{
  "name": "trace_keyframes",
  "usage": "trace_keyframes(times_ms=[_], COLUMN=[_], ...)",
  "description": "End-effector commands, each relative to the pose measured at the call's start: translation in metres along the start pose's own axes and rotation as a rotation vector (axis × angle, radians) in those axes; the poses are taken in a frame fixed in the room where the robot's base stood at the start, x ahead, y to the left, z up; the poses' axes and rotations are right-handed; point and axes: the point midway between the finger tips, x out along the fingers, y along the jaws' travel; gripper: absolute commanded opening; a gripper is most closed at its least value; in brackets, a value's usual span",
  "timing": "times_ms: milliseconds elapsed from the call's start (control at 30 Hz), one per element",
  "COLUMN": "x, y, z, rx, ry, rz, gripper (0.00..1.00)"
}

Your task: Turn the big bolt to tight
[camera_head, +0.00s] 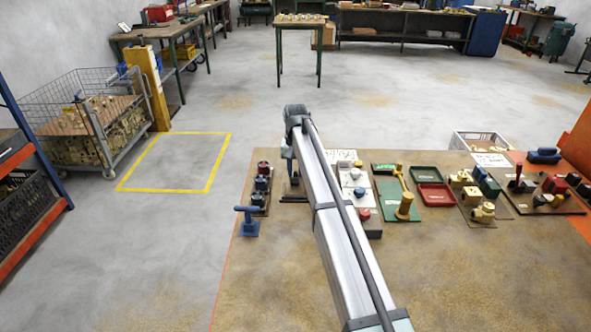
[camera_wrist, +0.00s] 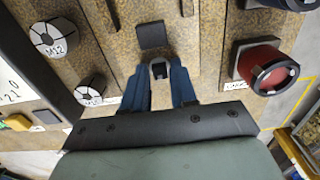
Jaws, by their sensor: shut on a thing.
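My gripper (camera_wrist: 158,88) has its two blue fingers closed on a small dark piece (camera_wrist: 158,70) with a paler face; I cannot tell whether it is a bolt head or a tool. A flat dark square (camera_wrist: 152,35) lies just beyond the fingertips. Which one is the big bolt is not clear. In the head view my arm hides most of the gripper.
A red and black cylinder (camera_wrist: 262,67) stands on a plate right of my gripper. The table's front is clear.

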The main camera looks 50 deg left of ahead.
Motion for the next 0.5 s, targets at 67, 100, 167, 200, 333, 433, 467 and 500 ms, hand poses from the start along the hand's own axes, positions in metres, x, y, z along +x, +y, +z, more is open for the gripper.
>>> trace_keyframes(times_ms=[67,100,167,200,333,433,467,500], x=[-0.0002,-0.0002,-0.0002,-0.0003,-0.0003,-0.0003,-0.0003,-0.0003], y=[0.0000,0.0000,0.0000,0.0000,0.0000,0.0000,0.0000,0.0000], z=[-0.0001,-0.0001,-0.0001,-0.0001,-0.0001,-0.0001,-0.0001,-0.0001], rx=[0.014,0.026,0.049,0.070,0.153,0.234,0.260,0.294], ry=[0.000,0.000,0.000,0.000,0.000,0.000,0.000,0.000], rz=[0.000,0.000,0.000,0.000,0.000,0.000,0.000,0.000], gripper=[0.00,0.00,0.00,0.00,0.00,0.00,0.00,0.00])
